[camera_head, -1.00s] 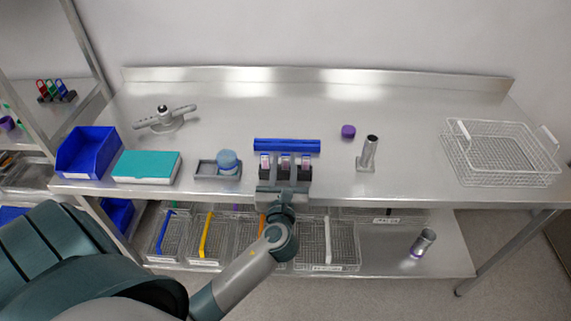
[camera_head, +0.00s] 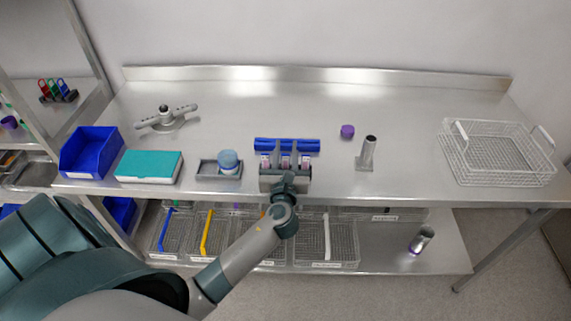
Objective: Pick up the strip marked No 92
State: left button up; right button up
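Several small strips with pale and pink labels stand in a row at the front middle of the table, one at the left (camera_head: 265,161), one in the middle (camera_head: 285,161) and one at the right (camera_head: 305,161). Their print is too small to read, so I cannot tell which is No 92. My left gripper (camera_head: 285,172) is right at the front of this row and covers its lower part and the dark blocks there. Its fingertips are not clear, so I cannot tell whether it is open or touching a strip. My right gripper is not in view.
A blue bar (camera_head: 287,145) lies behind the strips. A grey tray with a blue-lidded jar (camera_head: 228,160) is at left, a metal tube stand (camera_head: 367,154) and purple cap (camera_head: 347,131) at right. A wire basket (camera_head: 497,155) is far right.

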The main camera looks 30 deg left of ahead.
pick_arm(q)
grip_shut()
jog(key=shift+r, duration=0.6)
jog(key=s+d+r+b, duration=0.2)
jog(key=d+r, duration=0.8)
jog(key=d, duration=0.1)
jog(key=shift+s+d, duration=0.2)
jog(key=shift+d, duration=0.05)
jog(key=shift+f, duration=0.1)
